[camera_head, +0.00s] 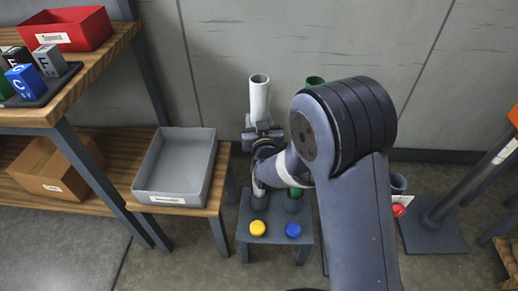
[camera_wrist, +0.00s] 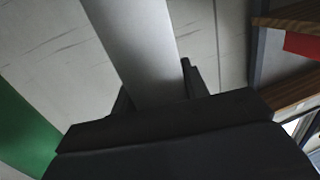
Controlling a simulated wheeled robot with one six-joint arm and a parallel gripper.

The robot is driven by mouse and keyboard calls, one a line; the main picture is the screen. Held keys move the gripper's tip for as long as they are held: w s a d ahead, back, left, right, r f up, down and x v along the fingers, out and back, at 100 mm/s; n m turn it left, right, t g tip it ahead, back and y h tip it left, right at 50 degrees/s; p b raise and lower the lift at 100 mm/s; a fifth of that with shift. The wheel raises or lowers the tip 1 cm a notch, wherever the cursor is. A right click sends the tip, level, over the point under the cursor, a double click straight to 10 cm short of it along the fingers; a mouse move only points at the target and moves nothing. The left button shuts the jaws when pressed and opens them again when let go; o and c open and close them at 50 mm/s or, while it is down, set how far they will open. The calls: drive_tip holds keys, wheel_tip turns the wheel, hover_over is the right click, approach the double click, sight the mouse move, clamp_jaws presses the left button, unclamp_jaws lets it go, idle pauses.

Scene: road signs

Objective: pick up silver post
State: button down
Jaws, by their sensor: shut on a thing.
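The silver post (camera_head: 259,98) stands upright behind my arm in the head view. My gripper (camera_head: 262,132) is shut around its middle. The lower part of the post shows below the gripper, at the left holder of a small dark stand (camera_head: 273,240). My wrist hides part of it, and I cannot tell whether its foot is seated in the holder. In the wrist view the post (camera_wrist: 137,45) runs up between the two dark fingers of my gripper (camera_wrist: 155,92).
A green post (camera_head: 315,80) is close on the right, mostly behind my arm. The stand bears a yellow button (camera_head: 257,228) and a blue button (camera_head: 293,230). An empty grey tray (camera_head: 178,165) is on the low shelf at left. A grey wall is behind.

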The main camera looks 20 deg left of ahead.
sight(259, 75)
drive_tip(key=shift+r, duration=0.25)
wheel_tip(259, 75, up, 18)
drive_tip(key=p, duration=0.3)
drive_tip(key=shift+f+p, duration=0.15)
drive_tip(key=shift+p, duration=0.25)
drive_tip(key=shift+d, duration=0.1)
idle(0.8)
